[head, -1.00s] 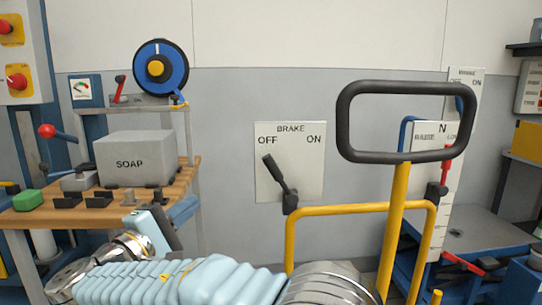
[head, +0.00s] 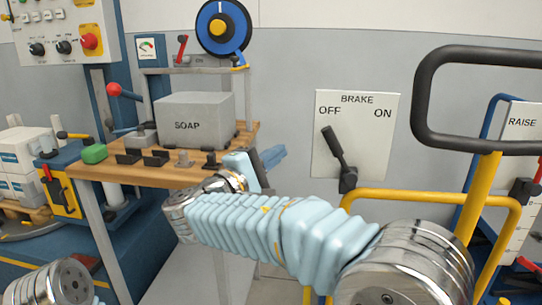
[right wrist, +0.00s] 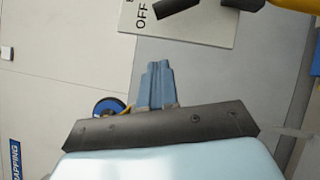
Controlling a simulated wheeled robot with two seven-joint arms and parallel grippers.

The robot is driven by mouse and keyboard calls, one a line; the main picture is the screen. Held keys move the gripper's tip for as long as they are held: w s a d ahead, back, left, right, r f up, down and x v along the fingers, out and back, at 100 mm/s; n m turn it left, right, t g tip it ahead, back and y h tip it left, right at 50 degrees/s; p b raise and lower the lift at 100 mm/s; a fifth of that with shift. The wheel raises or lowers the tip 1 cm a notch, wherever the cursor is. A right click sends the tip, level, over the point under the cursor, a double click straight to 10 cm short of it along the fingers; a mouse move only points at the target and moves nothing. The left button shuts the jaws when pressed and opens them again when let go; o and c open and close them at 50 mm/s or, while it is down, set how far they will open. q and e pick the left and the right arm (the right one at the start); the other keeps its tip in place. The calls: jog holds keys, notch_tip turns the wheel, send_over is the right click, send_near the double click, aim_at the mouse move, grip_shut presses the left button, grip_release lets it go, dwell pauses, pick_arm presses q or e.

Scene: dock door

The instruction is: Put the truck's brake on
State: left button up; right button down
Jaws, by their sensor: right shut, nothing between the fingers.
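The brake plate (head: 378,135) is a pale panel on the wall, marked BRAKE, with OFF at left and ON at right. Its black lever (head: 334,146) leans up and left toward OFF. My right gripper (head: 273,156) is shut and empty, left of the plate and apart from the lever, by the bench's right end. In the right wrist view its blue fingers (right wrist: 155,72) are together; part of the plate (right wrist: 205,22) with OFF and the dark lever (right wrist: 177,5) show at the top edge. My left gripper is out of view.
A wooden bench (head: 107,170) with a grey SOAP box (head: 196,121) is at left.

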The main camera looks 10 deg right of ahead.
aim_at(321, 129)
jog(key=w+d+r+p, duration=0.1)
jog(key=w+d+r, duration=0.1)
jog(key=d, duration=0.6)
jog(key=shift+w+r, duration=0.15)
jog(key=shift+w, duration=0.5)
jog(key=shift+s+d+r+m, duration=0.2)
jog(key=shift+d+r+m, duration=0.25)
jog(key=shift+m, duration=0.05)
jog(key=s+d+r+m+g+y+b, duration=0.1)
jog(key=d+m+y, duration=0.1)
jog(key=d+m, duration=0.1)
jog(key=s+d+m+g+y+b, duration=0.1)
jog(key=d+m+y+b, duration=0.1)
jog(key=d, duration=0.4)
jog(key=s+d+r+m+g+y+b, duration=0.1)
jog(key=d+m+y, duration=0.1)
jog(key=d+m, duration=0.1)
jog(key=shift+s+d+r+m+b, duration=0.3)
jog(key=shift+s+d, duration=0.1)
jog(key=shift+d, duration=0.25)
